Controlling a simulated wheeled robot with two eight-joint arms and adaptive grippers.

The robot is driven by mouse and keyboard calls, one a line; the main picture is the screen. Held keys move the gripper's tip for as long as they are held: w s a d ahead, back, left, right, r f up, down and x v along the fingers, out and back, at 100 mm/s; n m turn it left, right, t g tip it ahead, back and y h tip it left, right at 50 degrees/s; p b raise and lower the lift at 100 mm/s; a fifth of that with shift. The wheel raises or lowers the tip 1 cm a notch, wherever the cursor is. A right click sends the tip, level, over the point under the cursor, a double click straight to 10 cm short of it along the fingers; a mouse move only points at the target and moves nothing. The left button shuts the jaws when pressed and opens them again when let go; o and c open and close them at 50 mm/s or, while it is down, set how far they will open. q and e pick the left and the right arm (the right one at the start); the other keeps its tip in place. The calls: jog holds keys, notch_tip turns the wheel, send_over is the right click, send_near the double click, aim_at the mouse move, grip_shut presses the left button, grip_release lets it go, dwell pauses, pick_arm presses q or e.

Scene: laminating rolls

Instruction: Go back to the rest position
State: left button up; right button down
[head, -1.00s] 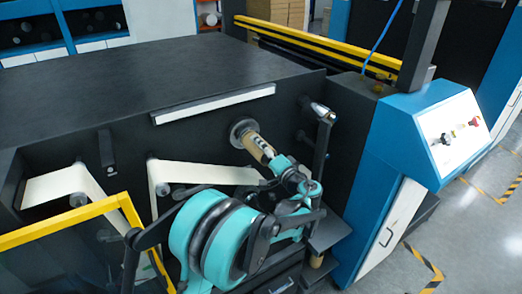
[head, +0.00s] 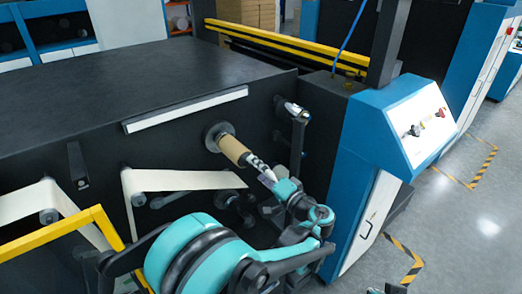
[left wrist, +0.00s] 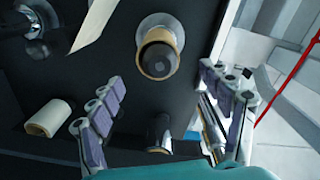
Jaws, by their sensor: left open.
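My left gripper (head: 266,176) is open, with its fingers near the outer end of a brown cardboard core (head: 233,150). The core sits on a spindle that sticks out from the dark machine face. In the left wrist view, the gripper's padded fingers (left wrist: 160,78) are spread apart with nothing between them. The core's end (left wrist: 158,60) shows beyond them, apart from both fingers.
The black laminating machine (head: 110,90) fills the left, with white web (head: 180,180) over rollers. A yellow frame (head: 50,232) stands at lower left. A blue control cabinet (head: 365,130) stands right of the arm. Open floor (head: 460,220) lies at far right.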

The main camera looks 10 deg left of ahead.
pick_arm(q)
jog(key=shift+s+a+f, duration=0.1)
jog(key=shift+s+a, duration=0.15)
jog(key=shift+a, duration=0.05)
jog(key=s+a+f+g+h, duration=0.45)
jog(key=s+a+h, duration=0.25)
jog(key=s, duration=0.5)
jog(key=s+d+f+n+h, duration=0.1)
jog(key=s+d+f+h, duration=0.1)
jog(key=s, duration=0.4)
jog(key=s+d+f+n+h, duration=0.2)
jog(key=s+d+f+h, duration=0.1)
jog(key=s, duration=0.4)
jog(key=shift+d+f+t+h, duration=0.2)
jog(key=shift+d+t+h, duration=0.15)
jog(key=shift+d+h, duration=0.65)
jog(key=shift+a, duration=0.1)
